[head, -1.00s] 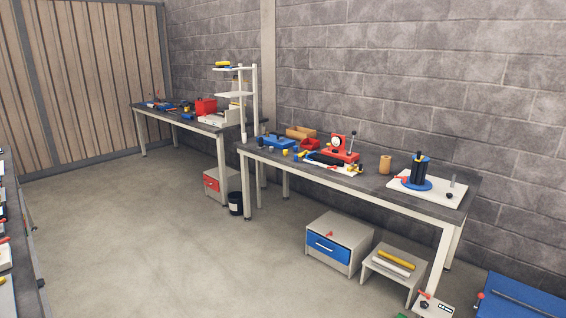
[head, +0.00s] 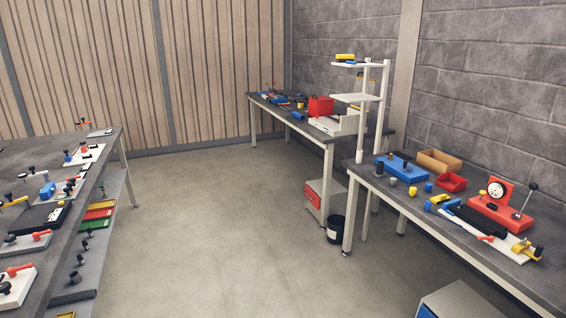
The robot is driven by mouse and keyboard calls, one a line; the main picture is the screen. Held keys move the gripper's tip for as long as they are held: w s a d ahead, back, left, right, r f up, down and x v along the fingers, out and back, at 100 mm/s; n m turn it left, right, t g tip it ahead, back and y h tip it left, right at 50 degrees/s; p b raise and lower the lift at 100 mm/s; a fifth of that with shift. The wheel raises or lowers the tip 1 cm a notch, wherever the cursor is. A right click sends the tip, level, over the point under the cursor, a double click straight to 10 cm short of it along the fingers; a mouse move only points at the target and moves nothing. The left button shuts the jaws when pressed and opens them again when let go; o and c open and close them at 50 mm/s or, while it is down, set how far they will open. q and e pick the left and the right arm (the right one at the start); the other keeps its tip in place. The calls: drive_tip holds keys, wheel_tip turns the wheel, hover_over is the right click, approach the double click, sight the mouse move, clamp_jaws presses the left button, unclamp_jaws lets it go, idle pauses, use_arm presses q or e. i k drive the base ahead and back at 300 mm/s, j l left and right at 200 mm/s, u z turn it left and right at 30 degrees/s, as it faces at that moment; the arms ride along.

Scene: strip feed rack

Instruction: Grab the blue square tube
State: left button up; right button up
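I cannot tell for certain which item is the blue square tube. Small blue pieces show on the top shelf of the white post rack (head: 361,120), beside a yellow piece (head: 345,56). Another small blue piece (head: 440,198) lies on the right workbench, and a blue piece (head: 297,115) lies on the far bench. All are too small to make out their shape. Neither of my grippers is in view.
The left bench (head: 100,160) holds several fixtures and has a lower shelf with coloured bins. The right bench (head: 400,195) carries a blue block, a red bin and a gauge on a red base. A black bucket (head: 336,229) stands by it. The middle floor (head: 220,230) is clear.

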sight(300, 117)
drive_tip(key=i+j+u, duration=0.2)
drive_tip(key=i+u, duration=0.15)
drive_tip(key=i, duration=0.5)
drive_tip(key=i+u, duration=0.3)
drive_tip(key=i, duration=0.55)
drive_tip(key=i+l+z, duration=0.15)
drive_tip(key=i+z, duration=0.3)
drive_tip(key=i, duration=0.45)
drive_tip(key=i+j+z, duration=0.15)
drive_tip(key=i+z, duration=0.3)
drive_tip(key=i, duration=0.45)
drive_tip(key=i+u, duration=0.1)
drive_tip(key=i, duration=1.4)
drive_tip(key=i+j+z, duration=0.15)
drive_tip(key=i, duration=0.3)
